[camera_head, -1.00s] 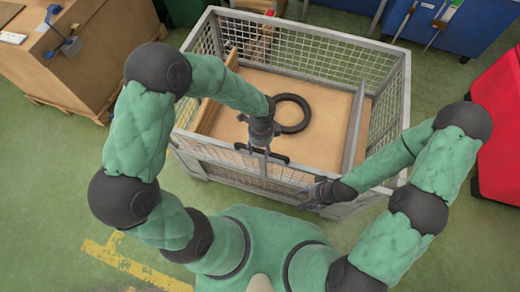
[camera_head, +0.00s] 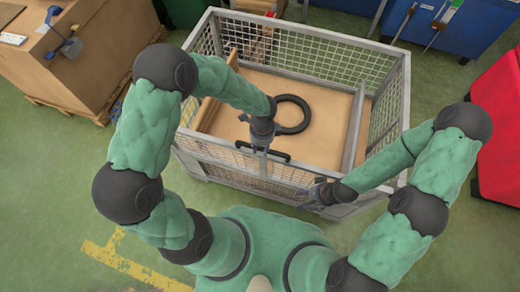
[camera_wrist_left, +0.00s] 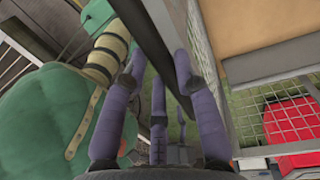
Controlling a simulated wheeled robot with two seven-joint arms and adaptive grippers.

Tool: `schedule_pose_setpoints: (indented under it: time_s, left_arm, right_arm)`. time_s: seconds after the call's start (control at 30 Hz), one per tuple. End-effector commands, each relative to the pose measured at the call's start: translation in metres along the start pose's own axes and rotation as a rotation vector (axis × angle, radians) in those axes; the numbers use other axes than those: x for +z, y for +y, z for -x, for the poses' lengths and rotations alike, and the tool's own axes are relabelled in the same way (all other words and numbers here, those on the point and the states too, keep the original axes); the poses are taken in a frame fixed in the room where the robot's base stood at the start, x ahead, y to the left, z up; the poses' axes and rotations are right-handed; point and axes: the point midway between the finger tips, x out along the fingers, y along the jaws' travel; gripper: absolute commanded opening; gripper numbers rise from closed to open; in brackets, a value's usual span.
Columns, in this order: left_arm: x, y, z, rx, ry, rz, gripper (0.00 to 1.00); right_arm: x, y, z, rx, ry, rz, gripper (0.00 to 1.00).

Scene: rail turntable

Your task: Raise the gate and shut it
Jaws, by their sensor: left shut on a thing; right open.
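The gate (camera_head: 225,165) is the mesh front panel of a grey wire-sided crate, with a black handle bar (camera_head: 279,157) along its top edge. It looks raised or nearly upright; I cannot tell whether it is latched. My left gripper (camera_head: 257,149) is shut on the handle from above. In the left wrist view the dark bar (camera_wrist_left: 155,40) runs between the purple fingers (camera_wrist_left: 160,95). My right gripper (camera_head: 312,194) is open, at the crate's front right near the gate's end; its fingertips are partly hard to make out.
A black ring (camera_head: 292,114) lies on the crate's brown floor (camera_head: 325,95). A cardboard-covered pallet (camera_head: 85,55) stands at the left, a red bin (camera_head: 500,130) at the right and blue containers (camera_head: 475,30) behind. Green floor is clear at the left front.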

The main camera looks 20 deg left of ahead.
Motion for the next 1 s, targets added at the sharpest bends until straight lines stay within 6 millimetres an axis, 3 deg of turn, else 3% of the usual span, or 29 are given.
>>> schedule_pose_setpoints:
  time_s: [0.1,0.3,0.63,0.67,0.73,1.0]
  left_arm:
    - [0.0,-0.021,0.003,-0.006,0.001,0.002,0.0]
    - [0.0,-0.042,0.005,-0.007,0.002,0.001,0.0]
    - [0.0,-0.049,0.008,-0.02,0.004,0.001,0.0]
    - [0.0,-0.049,0.008,-0.021,0.004,0.001,0.32]
    - [0.0,-0.05,0.008,-0.022,0.005,0.001,0.52]
    - [0.0,-0.05,0.009,-0.024,0.005,0.002,0.54]
  right_arm:
    - [0.0,-0.001,0.002,0.0,0.0,0.0,0.54]
    - [0.0,-0.001,0.002,0.0,0.0,0.0,0.54]
    - [0.0,-0.001,0.002,0.0,0.0,0.0,0.54]
    - [0.0,-0.001,0.002,0.0,0.0,0.0,0.54]
    - [0.0,-0.001,0.002,0.0,0.0,0.0,0.54]
    - [0.0,-0.001,0.002,0.0,0.0,0.0,0.54]
